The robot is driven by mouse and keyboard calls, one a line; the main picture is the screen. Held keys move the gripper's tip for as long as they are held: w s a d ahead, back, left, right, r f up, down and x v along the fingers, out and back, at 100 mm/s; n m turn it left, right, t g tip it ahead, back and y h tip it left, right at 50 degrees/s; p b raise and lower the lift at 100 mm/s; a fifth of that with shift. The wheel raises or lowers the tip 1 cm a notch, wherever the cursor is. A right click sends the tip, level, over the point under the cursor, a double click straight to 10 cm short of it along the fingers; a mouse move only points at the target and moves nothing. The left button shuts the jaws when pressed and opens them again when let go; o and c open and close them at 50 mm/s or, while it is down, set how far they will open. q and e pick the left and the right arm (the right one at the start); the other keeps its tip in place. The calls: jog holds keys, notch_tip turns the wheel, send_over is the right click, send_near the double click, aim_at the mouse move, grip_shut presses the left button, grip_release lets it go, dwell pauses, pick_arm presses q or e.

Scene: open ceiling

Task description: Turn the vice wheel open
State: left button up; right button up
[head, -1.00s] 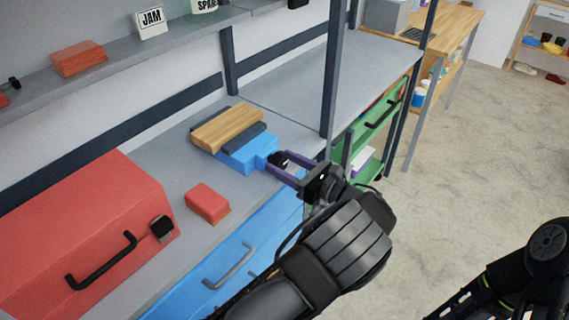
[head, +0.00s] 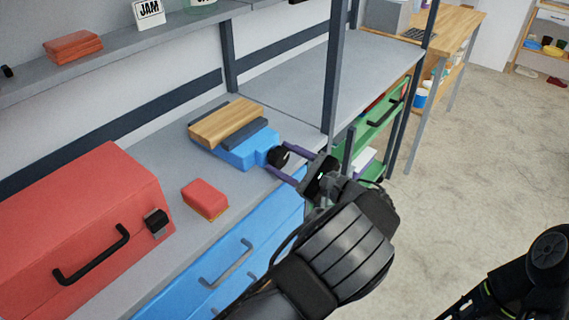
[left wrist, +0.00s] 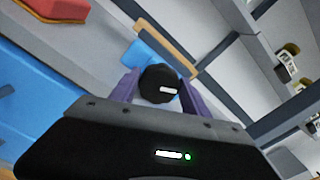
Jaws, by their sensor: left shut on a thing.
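The blue vice (head: 240,150) stands on the grey bench with a wooden block (head: 226,122) between its dark jaws. Its black wheel (head: 280,156) faces my arm at the bench's front edge. My left gripper (head: 286,163) has its purple fingers on either side of the wheel, shut on it. In the left wrist view the round black wheel (left wrist: 159,84) sits between the two fingers (left wrist: 156,92), with a white mark on its face. Part of the blue vice (left wrist: 140,54) shows behind it. Of my right arm only dark links show at the lower right; its gripper is out of frame.
A red toolbox (head: 85,225) and a red and yellow block (head: 205,199) stand on the bench left of the vice. Blue drawers (head: 235,260) lie below. A dark shelf post (head: 333,75) rises behind my gripper. Open floor lies to the right.

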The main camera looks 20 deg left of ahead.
pick_arm(q)
jog(key=shift+n, duration=0.5)
jog(key=o, duration=1.3)
jog(key=shift+o, duration=0.2)
jog(key=v, duration=0.7)
jog(key=shift+d+b, duration=0.35)
jog(key=shift+b, duration=0.1)
jog(key=shift+s, duration=0.1)
